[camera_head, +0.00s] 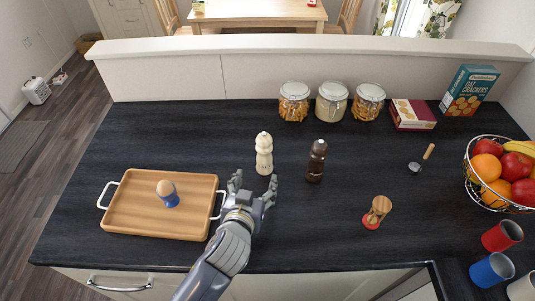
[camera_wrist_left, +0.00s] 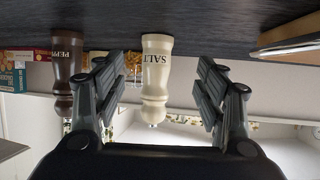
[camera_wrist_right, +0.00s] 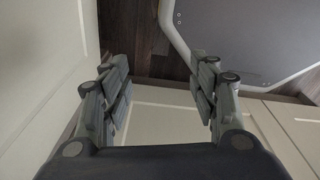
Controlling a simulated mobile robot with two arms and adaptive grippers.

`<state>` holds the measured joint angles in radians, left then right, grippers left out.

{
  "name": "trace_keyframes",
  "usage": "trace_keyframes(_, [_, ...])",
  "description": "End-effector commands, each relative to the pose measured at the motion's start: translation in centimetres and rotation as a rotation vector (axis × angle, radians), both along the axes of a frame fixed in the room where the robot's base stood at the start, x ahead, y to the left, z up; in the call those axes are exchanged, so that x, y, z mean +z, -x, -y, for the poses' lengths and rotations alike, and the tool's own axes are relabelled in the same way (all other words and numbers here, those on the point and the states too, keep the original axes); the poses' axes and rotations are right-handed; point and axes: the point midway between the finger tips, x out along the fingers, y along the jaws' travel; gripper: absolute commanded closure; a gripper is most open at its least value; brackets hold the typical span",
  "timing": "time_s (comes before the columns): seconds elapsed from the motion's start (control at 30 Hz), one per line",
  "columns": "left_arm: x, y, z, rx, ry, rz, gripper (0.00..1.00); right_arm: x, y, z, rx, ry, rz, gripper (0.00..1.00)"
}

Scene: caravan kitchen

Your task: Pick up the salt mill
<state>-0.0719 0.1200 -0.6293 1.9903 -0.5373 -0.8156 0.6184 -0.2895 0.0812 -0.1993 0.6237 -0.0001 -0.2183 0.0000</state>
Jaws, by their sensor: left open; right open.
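The cream salt mill (camera_head: 264,153) stands upright on the dark counter. In the left wrist view the salt mill (camera_wrist_left: 156,75), lettered SALT, appears upside down between the fingers and beyond them, not gripped. My left gripper (camera_head: 254,186) is open and empty, just in front of the salt mill in the head view. The dark brown pepper mill (camera_head: 316,161) stands to the right of the salt mill; it also shows in the left wrist view (camera_wrist_left: 66,75), outside the fingers. My right gripper (camera_wrist_right: 160,85) is open and empty, facing the floor and pale cabinet fronts; it is not in the head view.
A wooden tray (camera_head: 134,216) with an egg in a blue cup (camera_head: 169,195) lies left of my left gripper. An hourglass-shaped wooden item (camera_head: 377,212) stands to the right. Jars (camera_head: 331,102) line the back wall; a fruit basket (camera_head: 493,207) and cups (camera_head: 491,270) are far right.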

Motion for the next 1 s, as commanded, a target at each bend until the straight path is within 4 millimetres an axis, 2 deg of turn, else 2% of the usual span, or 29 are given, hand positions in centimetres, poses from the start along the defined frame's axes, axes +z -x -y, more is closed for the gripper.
trace_keyframes(0.17, [-0.6, -2.2, 0.5, -0.001, -0.002, 0.001, 0.35, 0.7, 0.2, 0.0, 0.0, 0.001, -0.004, 0.45])
trace_keyframes(0.43, [-1.8, -4.5, 1.0, -0.001, 0.0, 0.0, 0.35, 0.9, 3.2, 0.0, -0.001, 0.002, -0.048, 0.45])
trace_keyframes(0.57, [-1.9, -5.0, 1.1, -0.001, 0.0, -0.001, 0.35, 1.1, 2.6, 0.0, -0.001, 0.001, -0.039, 0.45])
trace_keyframes(0.77, [-2.4, -6.9, 1.8, -0.001, -0.002, -0.001, 0.35, 2.3, 0.1, -0.2, 0.0, -0.003, 0.0, 0.45])
trace_keyframes(1.0, [-3.5, -9.0, 2.3, 0.0, -0.001, -0.001, 0.35, 2.7, 0.3, -0.2, 0.0, -0.002, -0.004, 0.45])
